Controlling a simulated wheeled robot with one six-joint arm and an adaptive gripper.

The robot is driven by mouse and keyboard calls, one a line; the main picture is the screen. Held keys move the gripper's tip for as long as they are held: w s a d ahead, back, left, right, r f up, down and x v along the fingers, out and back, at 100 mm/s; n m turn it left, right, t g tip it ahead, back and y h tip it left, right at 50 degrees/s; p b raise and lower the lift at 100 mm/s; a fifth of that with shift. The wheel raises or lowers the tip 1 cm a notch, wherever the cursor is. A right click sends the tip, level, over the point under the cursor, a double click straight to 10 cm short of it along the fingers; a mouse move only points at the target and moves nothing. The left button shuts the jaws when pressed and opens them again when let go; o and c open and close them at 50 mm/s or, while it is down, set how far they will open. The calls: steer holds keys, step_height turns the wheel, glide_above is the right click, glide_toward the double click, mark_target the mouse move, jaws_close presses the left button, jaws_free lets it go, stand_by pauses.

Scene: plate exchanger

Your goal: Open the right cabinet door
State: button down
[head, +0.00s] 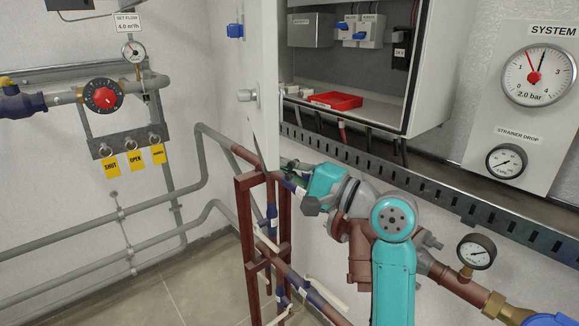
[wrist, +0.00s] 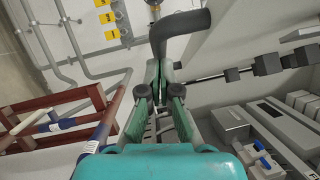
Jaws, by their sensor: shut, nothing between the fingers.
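The grey cabinet (head: 428,82) stands at the upper right of the head view with its inside exposed. A pale door panel (head: 265,60) stands swung out at its left, seen nearly edge-on, with a silver knob (head: 246,95) on it. My gripper (head: 287,166) is beside the lower end of this panel; I cannot tell whether they touch. In the wrist view my gripper (wrist: 157,88) is shut and empty. A dark curved bar (wrist: 182,30) lies just beyond the fingertips. No second door can be made out.
A red-brown frame (head: 247,225) with pipes stands below my gripper, close by. A slotted cable tray (head: 440,190) runs under the cabinet. A red tray (head: 335,100) lies inside the cabinet. Pipes and a red-dial valve (head: 103,96) are on the left wall. Bare floor (head: 190,280) shows at lower left.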

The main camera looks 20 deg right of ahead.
steer(key=shift+a, duration=0.15)
steer(key=w+a+m+h, duration=0.1)
steer(key=w+a, duration=0.3)
steer(key=a, duration=0.5)
steer(key=w+a+t+h, duration=0.1)
steer(key=w+a, duration=0.3)
steer(key=a, duration=0.5)
steer(key=w+a+m+t+h, duration=0.1)
steer(key=w+a, duration=0.3)
steer(key=a, duration=0.6)
steer(key=shift+m+h, duration=0.3)
steer(key=shift+h, duration=0.2)
